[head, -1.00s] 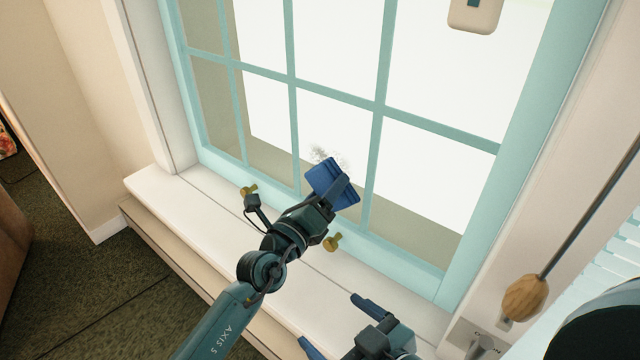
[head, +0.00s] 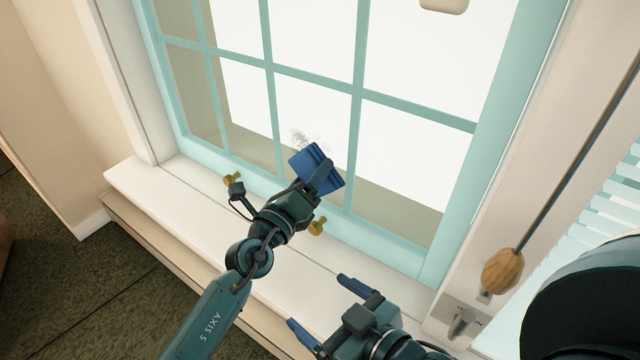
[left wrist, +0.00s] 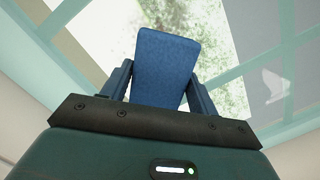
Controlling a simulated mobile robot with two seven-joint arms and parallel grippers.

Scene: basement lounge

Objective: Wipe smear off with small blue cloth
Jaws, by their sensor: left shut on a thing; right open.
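The small blue cloth (head: 305,160) is held flat in my left gripper (head: 318,176), which is shut on it in front of the window. In the left wrist view the blue cloth (left wrist: 165,65) stands between the two fingers. A grey, speckled smear (head: 303,138) shows on a lower pane of the window (head: 360,95), just above the cloth in the head view. In the left wrist view a greenish speckled patch (left wrist: 185,15) shows behind the cloth. Whether the cloth touches the glass I cannot tell. My right gripper (head: 322,308) is open and empty over the sill.
The white window sill (head: 190,205) runs below the pane, with brass latches (head: 232,179) on the frame's lower edge. A rod with a wooden knob (head: 502,270) hangs at the right, above a wall switch (head: 462,320).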

